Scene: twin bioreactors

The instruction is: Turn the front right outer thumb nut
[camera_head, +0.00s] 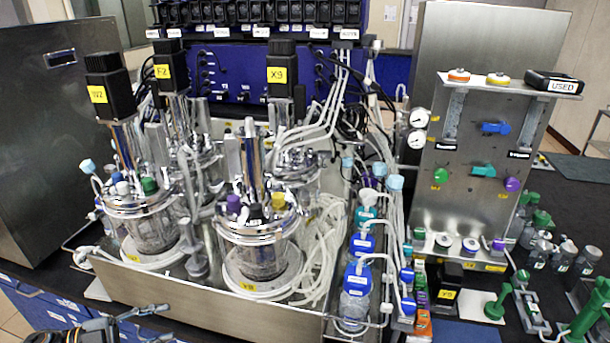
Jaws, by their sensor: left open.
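The front right bioreactor vessel (262,258) stands in a steel tray (200,300). Its metal lid (257,222) carries a purple, a black and a yellow cap. My left gripper (164,323) is at the bottom left, in front of and below the tray's front wall. It is open and empty, its fingers pointing right, clear of the vessel. My right gripper is not in view.
The front left vessel (150,235) stands close by, with more vessels behind. Looped clear tubing (318,250) and blue-capped bottles (357,278) crowd the right side. A steel panel (465,150) with gauges and knobs stands at the right. Free room lies before the tray.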

